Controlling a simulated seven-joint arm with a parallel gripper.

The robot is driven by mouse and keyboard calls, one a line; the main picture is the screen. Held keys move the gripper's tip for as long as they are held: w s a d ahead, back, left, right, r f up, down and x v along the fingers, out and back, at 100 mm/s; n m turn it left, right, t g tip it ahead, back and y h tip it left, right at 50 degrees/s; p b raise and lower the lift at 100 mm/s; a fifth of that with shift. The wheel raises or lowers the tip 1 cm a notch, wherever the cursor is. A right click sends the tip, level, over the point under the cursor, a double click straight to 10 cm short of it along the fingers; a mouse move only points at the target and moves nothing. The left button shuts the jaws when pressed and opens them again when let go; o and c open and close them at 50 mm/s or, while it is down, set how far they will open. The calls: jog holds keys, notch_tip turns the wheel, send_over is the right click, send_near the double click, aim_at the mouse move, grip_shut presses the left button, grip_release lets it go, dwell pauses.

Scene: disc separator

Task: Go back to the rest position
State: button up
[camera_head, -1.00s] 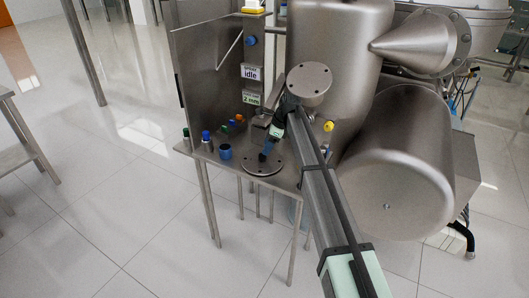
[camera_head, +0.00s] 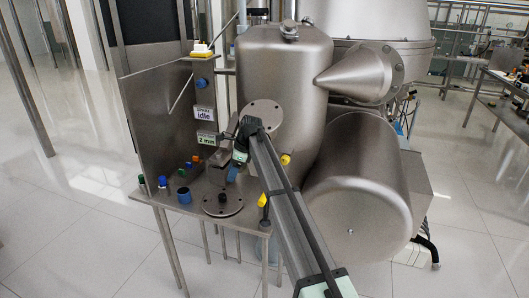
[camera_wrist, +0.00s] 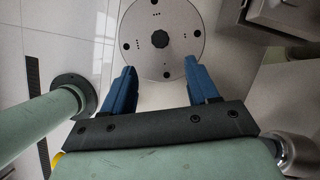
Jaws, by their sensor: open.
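My gripper (camera_wrist: 157,85) has two blue fingers spread apart with nothing between them in the wrist view. In the head view the gripper (camera_head: 232,174) is at the end of my arm, over the right part of the small steel table (camera_head: 190,203). A round flanged disc with a dark centre knob (camera_head: 222,203) lies on the table just below and left of the gripper. In the wrist view the disc (camera_wrist: 180,20) lies ahead of the fingertips, apart from them.
Large steel vessels (camera_head: 350,190) crowd the right. Open floor lies left.

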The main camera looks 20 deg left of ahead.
jog(key=s+a+f+n+g+y, duration=0.25)
jog(key=s+a+f+n, duration=0.2)
jog(key=s+a, duration=0.9)
jog(key=s+d+f+n+y, duration=0.1)
jog(key=s+d+f+n, duration=0.2)
jog(key=f, duration=0.7)
jog(key=s+d+f+n+y, duration=0.1)
jog(key=s+d+f, duration=0.1)
jog(key=s+f, duration=0.6)
jog(key=s+d+f+n+h, duration=0.1)
jog(key=d+f+h, duration=0.1)
jog(key=d+f, duration=0.85)
jog(key=s+d+f+t+h, duration=0.1)
jog(key=d+f, duration=0.5)
jog(key=d, duration=1)
jog(key=s+d+f+n+h, duration=0.1)
jog(key=d+f+h, duration=0.1)
jog(key=d+f, duration=0.85)
jog(key=s+d+n+g+h, duration=0.1)
jog(key=s+d, duration=1.1)
jog(key=d, duration=0.3)
jog(key=s+d+f+n+g+h, duration=0.1)
jog(key=s+d+n+g+h, duration=0.1)
jog(key=s+d, duration=1.1)
jog(key=d, duration=0.3)
jog(key=shift+s+f, duration=0.2)
jog(key=shift+s, duration=0.05)
